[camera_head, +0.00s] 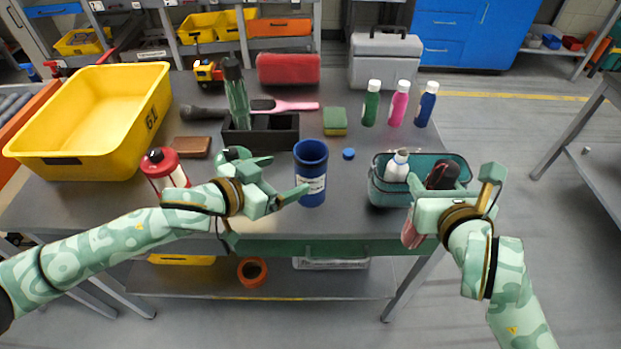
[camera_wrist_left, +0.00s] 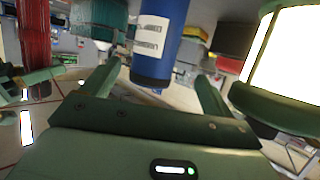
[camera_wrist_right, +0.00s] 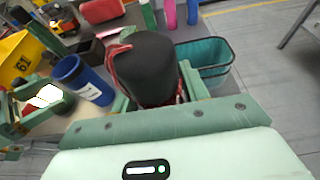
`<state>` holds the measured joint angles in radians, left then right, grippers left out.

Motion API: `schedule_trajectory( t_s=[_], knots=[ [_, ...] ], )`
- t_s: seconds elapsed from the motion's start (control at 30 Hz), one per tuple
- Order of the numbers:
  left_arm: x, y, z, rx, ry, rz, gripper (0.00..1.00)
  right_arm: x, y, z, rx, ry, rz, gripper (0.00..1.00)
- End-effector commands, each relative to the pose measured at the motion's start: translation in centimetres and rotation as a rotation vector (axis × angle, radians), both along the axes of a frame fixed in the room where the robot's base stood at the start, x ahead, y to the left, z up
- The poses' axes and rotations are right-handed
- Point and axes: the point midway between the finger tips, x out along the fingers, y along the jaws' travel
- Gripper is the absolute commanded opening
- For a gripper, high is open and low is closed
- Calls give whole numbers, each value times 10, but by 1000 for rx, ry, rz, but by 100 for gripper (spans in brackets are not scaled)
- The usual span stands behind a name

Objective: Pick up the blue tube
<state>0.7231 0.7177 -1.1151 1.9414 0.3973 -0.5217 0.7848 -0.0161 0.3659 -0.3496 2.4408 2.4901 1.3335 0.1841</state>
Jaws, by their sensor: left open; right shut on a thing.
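The blue tube (camera_head: 311,160) stands upright near the table's front edge, with a white label on its side. It also shows in the left wrist view (camera_wrist_left: 180,40), and in the right wrist view (camera_wrist_right: 72,72). My left gripper (camera_head: 287,177) is open just left of the tube. In the left wrist view its fingers point at the tube, which appears between them; contact cannot be told. My right gripper (camera_wrist_right: 156,92) is shut on a dark object with red trim (camera_wrist_right: 143,62), in front of the teal basket (camera_head: 378,196).
A red-lidded jar (camera_head: 160,162) stands close to my left wrist. A black organiser (camera_head: 262,137) is behind the tube, and a blue cap (camera_head: 348,153) lies right of it. A white bottle (camera_head: 396,168) is in the basket. A yellow bin (camera_head: 65,165) fills the left side.

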Motion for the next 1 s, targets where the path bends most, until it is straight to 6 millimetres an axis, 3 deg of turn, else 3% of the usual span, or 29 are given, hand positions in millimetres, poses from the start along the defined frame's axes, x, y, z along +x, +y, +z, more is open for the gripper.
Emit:
schedule_trajectory(
  t_s=[0.1,0.27,0.5,0.87,1.0],
  knots=[
    [15,-15,-11,0,0,0,87,1,0,-13,0,6,0,0],
    [23,-25,-16,2,-1,0,87,2,0,-19,0,9,0,0],
    [39,-52,-38,1,-1,-2,87,4,0,-45,0,25,0,0],
    [49,-61,-39,3,-2,0,87,4,0,-49,0,27,0,0],
    [49,-61,-39,3,-2,0,51,4,0,-49,0,27,0,0]
  ],
)
